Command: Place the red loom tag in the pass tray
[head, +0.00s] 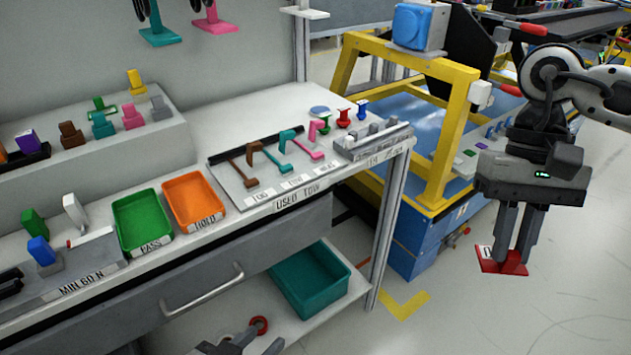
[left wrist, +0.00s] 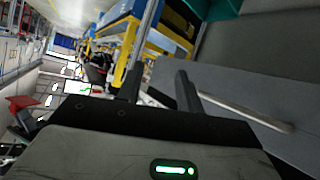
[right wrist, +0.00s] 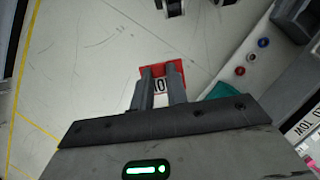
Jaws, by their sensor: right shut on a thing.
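The red loom tag (head: 505,266) is a flat red piece with a white label. My right gripper (head: 514,250) is shut on it and holds it in the air at the right, well away from the bench. The tag also shows between the fingers in the right wrist view (right wrist: 148,71). The pass tray (head: 141,222) is a green, empty-looking tray on the bench, labelled PASS. My left gripper (head: 240,346) is at the bottom edge of the head view, below the drawer. Its fingers stand apart and empty in the left wrist view (left wrist: 160,88).
The orange HOLD tray (head: 193,200) stands right beside the pass tray. A tool board (head: 235,190) with several coloured hooks lies to its right. A teal bin (head: 312,282) sits on the lower shelf. A yellow-framed blue cart (head: 440,200) stands between the bench and my right gripper.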

